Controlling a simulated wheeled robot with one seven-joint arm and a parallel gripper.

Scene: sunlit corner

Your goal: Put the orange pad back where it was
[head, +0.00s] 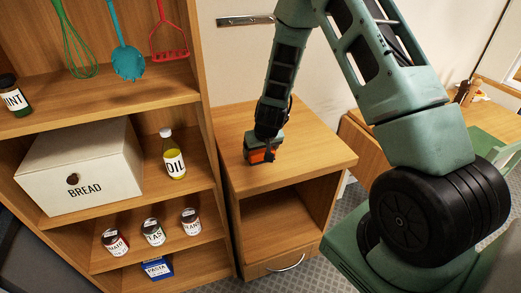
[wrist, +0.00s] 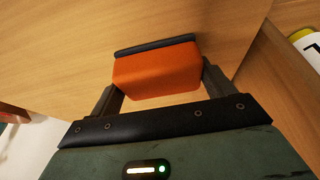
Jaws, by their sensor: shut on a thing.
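The orange pad (wrist: 157,76) is a small orange block with a dark strip along its far edge. It sits between the two fingers of my gripper (wrist: 160,84) in the wrist view, and the gripper is shut on it. In the head view, my gripper (head: 262,148) points down at the top of the small wooden cabinet (head: 315,155), with the orange pad (head: 258,156) under it. I cannot tell whether the pad touches the cabinet top or is just above it.
A wooden shelf unit (head: 205,120) stands left of the cabinet. It holds a bread box (head: 85,165), an oil bottle (head: 173,155), several jars and a blue pasta box (head: 157,268). The rest of the cabinet top is clear. A wooden table (head: 365,150) stands to the right.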

